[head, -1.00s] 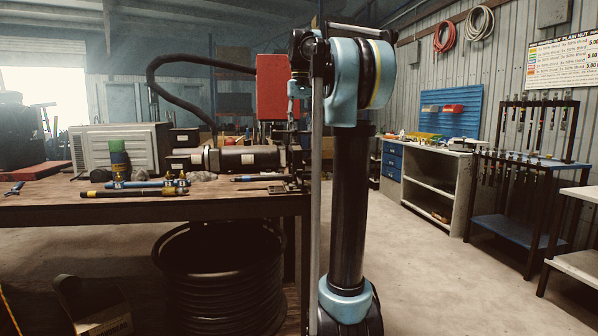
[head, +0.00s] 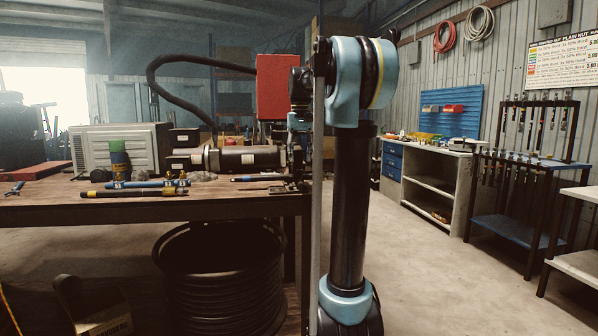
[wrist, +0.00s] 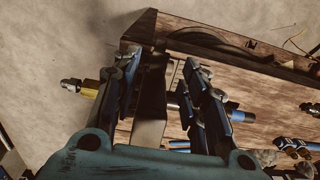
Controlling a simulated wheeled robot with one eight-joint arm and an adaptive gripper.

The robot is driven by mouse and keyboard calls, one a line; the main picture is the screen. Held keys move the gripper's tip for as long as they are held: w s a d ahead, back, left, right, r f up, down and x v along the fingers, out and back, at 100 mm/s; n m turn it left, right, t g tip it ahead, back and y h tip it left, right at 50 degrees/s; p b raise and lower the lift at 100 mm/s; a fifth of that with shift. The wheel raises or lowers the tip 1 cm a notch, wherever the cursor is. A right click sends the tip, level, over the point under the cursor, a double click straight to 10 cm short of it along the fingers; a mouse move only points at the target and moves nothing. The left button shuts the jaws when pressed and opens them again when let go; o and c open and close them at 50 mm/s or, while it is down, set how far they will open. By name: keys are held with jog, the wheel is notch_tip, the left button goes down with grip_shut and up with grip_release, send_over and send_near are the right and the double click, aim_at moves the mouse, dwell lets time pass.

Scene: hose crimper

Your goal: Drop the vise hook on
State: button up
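The vise (head: 290,182) appears as small dark metal parts at the right corner of the workbench, partly hidden by my arm. In the wrist view a dark upright bar with a grey lower face (wrist: 151,105) shows between my fingers; I cannot tell whether it is the vise hook. My gripper (wrist: 160,66) has its two fingers spread apart, with no clear contact on the bar. A hose end with a brass fitting (wrist: 84,88) sticks out left of the fingers. In the head view my gripper is mostly hidden behind my arm, above the vise.
The wooden workbench (head: 150,207) holds the crimper (head: 245,158), hoses and fittings (head: 135,186). A red box (head: 277,87) stands above its right end. A black hose reel (head: 220,275) sits below. The floor to the right (head: 440,270) is clear up to the shelving.

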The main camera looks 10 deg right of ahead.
aim_at(300, 168)
jog(key=shift+f, duration=2.7)
grip_shut()
